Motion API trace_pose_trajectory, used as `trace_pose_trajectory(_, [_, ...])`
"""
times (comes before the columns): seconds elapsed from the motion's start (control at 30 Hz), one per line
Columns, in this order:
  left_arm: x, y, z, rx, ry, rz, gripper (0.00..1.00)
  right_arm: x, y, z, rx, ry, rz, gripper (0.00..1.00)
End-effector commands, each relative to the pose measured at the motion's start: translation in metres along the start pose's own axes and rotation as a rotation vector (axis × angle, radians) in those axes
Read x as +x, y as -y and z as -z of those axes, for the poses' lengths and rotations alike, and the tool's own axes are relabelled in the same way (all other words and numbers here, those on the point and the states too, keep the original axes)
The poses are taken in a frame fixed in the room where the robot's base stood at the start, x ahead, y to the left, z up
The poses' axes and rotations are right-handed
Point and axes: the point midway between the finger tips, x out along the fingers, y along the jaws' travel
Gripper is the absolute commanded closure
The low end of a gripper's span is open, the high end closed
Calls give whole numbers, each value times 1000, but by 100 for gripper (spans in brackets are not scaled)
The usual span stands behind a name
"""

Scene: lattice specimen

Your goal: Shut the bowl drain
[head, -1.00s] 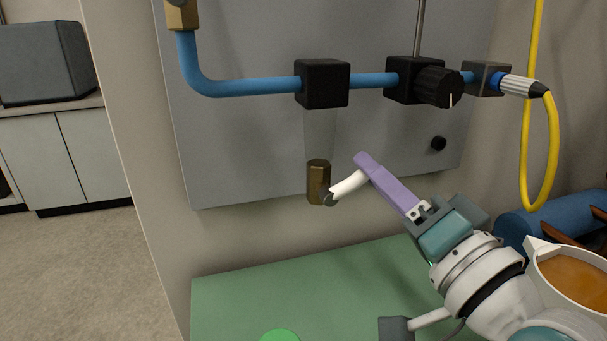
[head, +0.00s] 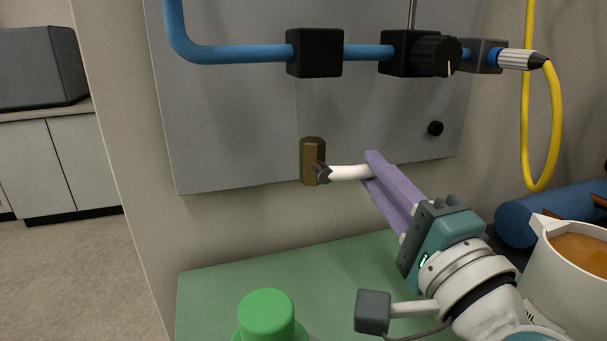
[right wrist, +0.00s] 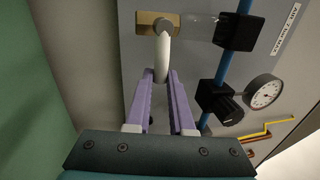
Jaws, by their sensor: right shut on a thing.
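The bowl drain is a brass valve body (head: 312,160) under a faint clear bowl (head: 312,105) on the grey panel. Its white lever (head: 346,173) points right and is nearly level in the head view. My right gripper (head: 371,168), with purple fingers, is shut on the lever's free end. In the right wrist view, the white lever (right wrist: 162,60) runs from the brass body (right wrist: 150,24) to between the fingertips (right wrist: 160,75). My left gripper is not in view.
A blue pipe (head: 240,54) with black blocks (head: 315,53) and a black knob (head: 437,56) runs above. A yellow hose (head: 556,120) hangs at right. A green-capped thing (head: 266,312) and a white container of brown liquid (head: 560,285) stand in front. The green surface (head: 225,285) is partly clear.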

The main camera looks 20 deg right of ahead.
Motion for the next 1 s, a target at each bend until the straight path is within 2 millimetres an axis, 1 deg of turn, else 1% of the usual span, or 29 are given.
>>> trace_pose_trajectory(0.47, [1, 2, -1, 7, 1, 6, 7, -1, -2, 0, 13, -2, -5, 100])
trace_pose_trajectory(0.5, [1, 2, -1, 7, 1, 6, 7, -1, -2, 0, 13, -2, -5, 75])
trace_pose_trajectory(0.7, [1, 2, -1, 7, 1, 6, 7, 0, -2, 0, 12, -2, -3, 52])
trace_pose_trajectory(0.73, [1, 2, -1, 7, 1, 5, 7, 0, -2, 0, 11, -2, -3, 50])
trace_pose_trajectory(1.0, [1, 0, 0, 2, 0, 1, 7, -2, -1, 0, 11, -2, -2, 50])
